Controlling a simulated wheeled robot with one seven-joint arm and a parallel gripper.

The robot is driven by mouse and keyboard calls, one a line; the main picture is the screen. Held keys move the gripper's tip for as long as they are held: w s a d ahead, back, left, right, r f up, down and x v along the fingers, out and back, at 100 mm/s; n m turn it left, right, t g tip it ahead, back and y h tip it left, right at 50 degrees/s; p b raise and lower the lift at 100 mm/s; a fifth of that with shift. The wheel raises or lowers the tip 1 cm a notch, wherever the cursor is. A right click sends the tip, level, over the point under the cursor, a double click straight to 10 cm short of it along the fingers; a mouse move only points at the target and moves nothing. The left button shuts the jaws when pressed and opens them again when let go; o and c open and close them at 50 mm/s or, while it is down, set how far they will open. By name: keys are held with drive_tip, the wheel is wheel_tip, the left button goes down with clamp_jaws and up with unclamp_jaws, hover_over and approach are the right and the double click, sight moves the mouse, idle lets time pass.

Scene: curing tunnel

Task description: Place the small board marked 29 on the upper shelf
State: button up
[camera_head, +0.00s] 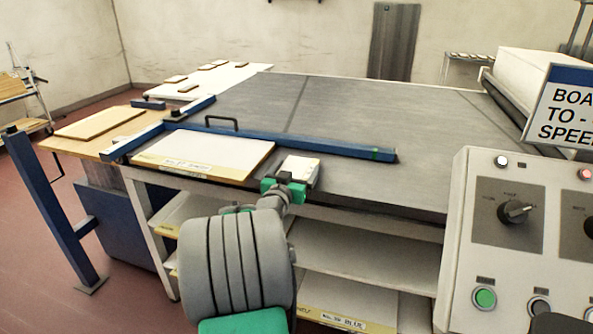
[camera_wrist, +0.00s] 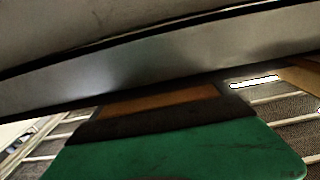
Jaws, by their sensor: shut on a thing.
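My gripper (camera_head: 284,179), with green fingers, is at the front edge of the grey table. It is shut on a small board (camera_head: 301,169) with a white top and a tan edge. The mark on this board is too small to read. In the wrist view, a brown edge (camera_wrist: 160,97), likely of the held board, shows beyond the dark pad and green finger (camera_wrist: 180,155). Below the table top is an open shelf (camera_head: 365,262) with bare surface in view. Part of the shelving is hidden behind my arm.
A large white board (camera_head: 200,155) lies on the table beside a blue bar (camera_head: 300,144). A lower shelf holds a labelled board (camera_head: 345,300). A control panel (camera_head: 515,225) stands at the right. In the wrist view, a grey slab (camera_wrist: 130,80) crosses close above the finger.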

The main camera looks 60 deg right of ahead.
drive_tip(key=o, duration=1.2)
drive_tip(key=shift+o, duration=0.6)
drive_tip(key=shift+r, duration=0.1)
